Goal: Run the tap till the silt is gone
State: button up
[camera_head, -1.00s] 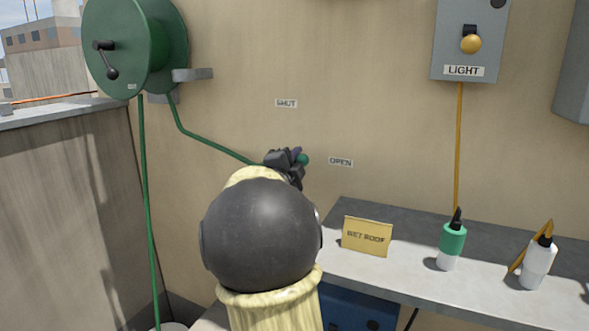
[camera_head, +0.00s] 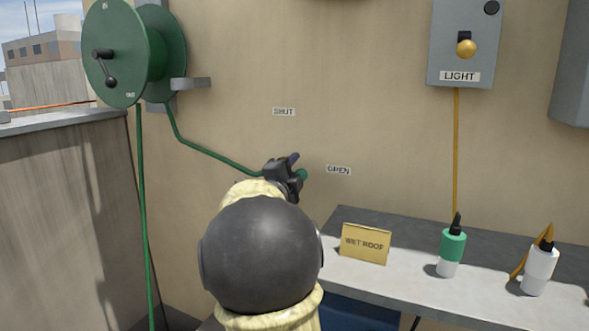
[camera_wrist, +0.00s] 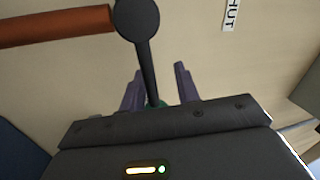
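The tap on the wall has a dark lever (camera_wrist: 143,50) with a round hub and a green end (camera_head: 302,174). The lever lies roughly level, its end just left of the OPEN label (camera_head: 339,170). The SHUT label (camera_head: 284,112) is higher on the wall. My gripper (camera_head: 291,168) is at the lever's end. In the wrist view its two purple fingers (camera_wrist: 158,88) straddle the lever, and a gap shows on the right finger's side, so it looks open. My wrist hides most of the tap in the head view. No outflow or silt is visible.
A green hose (camera_head: 215,159) runs from a reel (camera_head: 115,55) toward the tap. A brownish pipe (camera_wrist: 55,27) meets the hub. At right, a ledge (camera_head: 400,278) carries a WET ROOF sign (camera_head: 366,243) and bottles (camera_head: 452,250). A light switch box (camera_head: 463,40) is above.

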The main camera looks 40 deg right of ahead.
jog(key=shift+s, duration=0.1)
jog(key=p+v, duration=0.1)
jog(key=v, duration=1.6)
jog(key=shift+a+p, duration=0.15)
jog(key=shift+p, duration=0.15)
jog(key=shift+f, duration=0.1)
